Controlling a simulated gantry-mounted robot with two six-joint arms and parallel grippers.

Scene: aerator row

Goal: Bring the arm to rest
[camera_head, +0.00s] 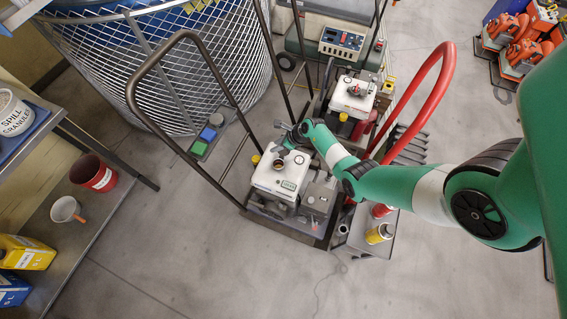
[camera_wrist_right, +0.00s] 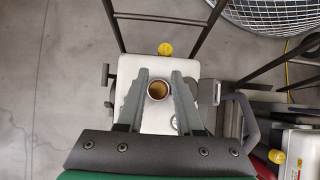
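My right arm (camera_head: 400,188), green and white, reaches in from the right over the nearer machine. Its gripper (camera_head: 284,145) is above the machine's white tank (camera_head: 268,178). In the right wrist view the two grey fingers of this gripper (camera_wrist_right: 158,92) are spread apart. The round, open filler neck (camera_wrist_right: 157,90) of the tank shows between them. No held object shows between the fingers. I cannot tell how high the fingertips are above the tank. My left gripper is not in view.
A dark handle frame (camera_head: 215,75) rises beside the machine. A mesh cage (camera_head: 190,60) is at the back.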

